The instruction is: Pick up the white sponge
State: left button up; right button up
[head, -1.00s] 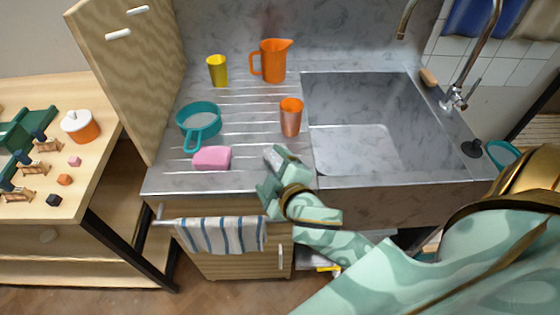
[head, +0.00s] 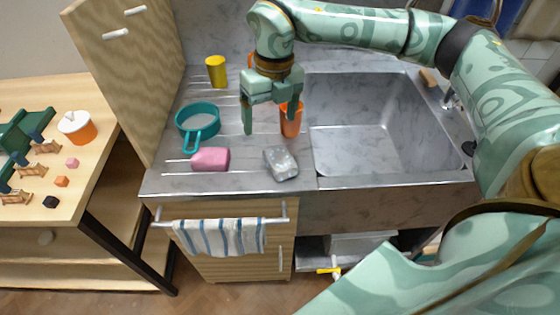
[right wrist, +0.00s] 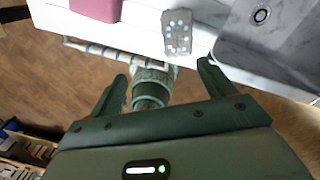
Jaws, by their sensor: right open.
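The white sponge (head: 281,163), a pale speckled grey-white block, lies on the draining board near the counter's front edge, just left of the sink basin. In the right wrist view the sponge (right wrist: 177,32) shows at the top, beyond the fingers. My right gripper (head: 268,122) is open and empty, fingers pointing down, and appears behind and slightly left of the sponge in the head view, apart from it. Its two fingers also show spread in the right wrist view (right wrist: 164,82). My left gripper is not in view.
An orange cup (head: 291,121) stands close to the right gripper's finger. A yellow cup (head: 216,71) is farther back. The sink basin (head: 362,135) is empty. A striped towel (head: 222,237) hangs in front.

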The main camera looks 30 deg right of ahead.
jog(key=d+m+h, duration=0.1)
jog(key=d, duration=0.2)
jog(key=b, duration=0.3)
send_over(280, 157)
notch_tip(280, 157, down, 9)
jog(key=shift+f, duration=0.1)
notch_tip(280, 157, down, 6)
jog(key=shift+f+b, duration=0.1)
jog(key=shift+b, duration=0.75)
jog(key=c, duration=1.1)
jog(key=shift+r, duration=0.2)
